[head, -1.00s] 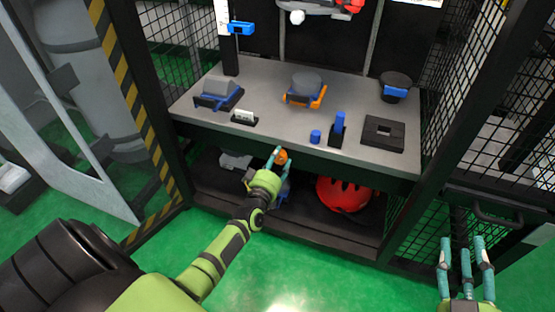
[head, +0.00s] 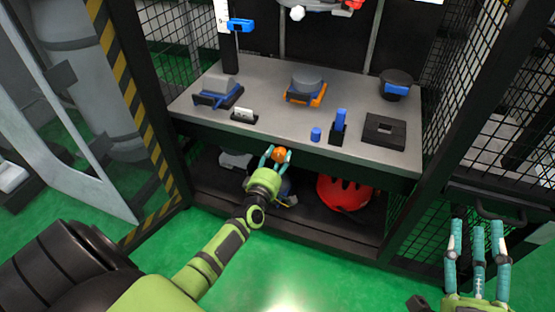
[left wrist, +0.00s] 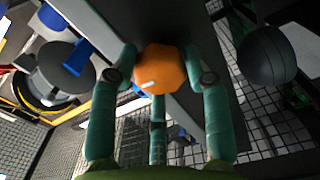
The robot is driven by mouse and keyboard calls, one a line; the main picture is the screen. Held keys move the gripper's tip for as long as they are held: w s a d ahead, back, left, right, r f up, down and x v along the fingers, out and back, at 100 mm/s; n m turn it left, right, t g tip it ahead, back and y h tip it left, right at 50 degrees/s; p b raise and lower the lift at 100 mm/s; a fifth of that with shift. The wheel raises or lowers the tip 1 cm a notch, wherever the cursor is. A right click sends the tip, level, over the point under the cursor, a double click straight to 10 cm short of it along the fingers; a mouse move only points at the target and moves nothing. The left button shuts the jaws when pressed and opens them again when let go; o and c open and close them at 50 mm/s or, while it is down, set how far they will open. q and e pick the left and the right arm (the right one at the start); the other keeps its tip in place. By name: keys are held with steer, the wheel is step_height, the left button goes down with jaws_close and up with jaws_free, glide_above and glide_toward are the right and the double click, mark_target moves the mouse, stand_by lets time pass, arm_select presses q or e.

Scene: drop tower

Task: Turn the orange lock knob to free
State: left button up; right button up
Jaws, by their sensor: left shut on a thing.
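The orange lock knob (head: 280,154) sits on the front edge of the grey bench, below the tabletop. In the left wrist view the knob (left wrist: 160,70) is a faceted orange disc with a short white mark running slantwise across its lower left. My left gripper (head: 277,155) is at the knob, and its teal fingers are shut on it from both sides, with a third finger below in the left wrist view (left wrist: 160,95). My right gripper (head: 479,228) is raised at the lower right, away from the bench, its fingers spread apart and empty.
The bench (head: 270,118) carries an orange-and-grey block (head: 305,90), a blue-and-grey block (head: 218,91), a blue cylinder (head: 316,134) and a black square block (head: 384,131). A red helmet (head: 343,192) lies on the lower shelf. Mesh walls flank the bench.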

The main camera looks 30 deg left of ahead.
arm_select(q)
steer(key=shift+d+f+n, duration=0.25)
steer(key=shift+d+n, duration=0.1)
steer(key=shift+n, duration=0.15)
arm_select(e)
steer(key=shift+s+a+r+t+y, duration=0.1)
steer(key=shift+s+r+t+y, duration=0.25)
steer(key=shift+r, duration=0.3)
arm_select(q)
steer(key=o, duration=1.1)
steer(key=shift+o, duration=0.3)
steer(key=shift+r, duration=0.15)
steer(key=shift+a, duration=0.1)
steer(key=v, duration=1.2)
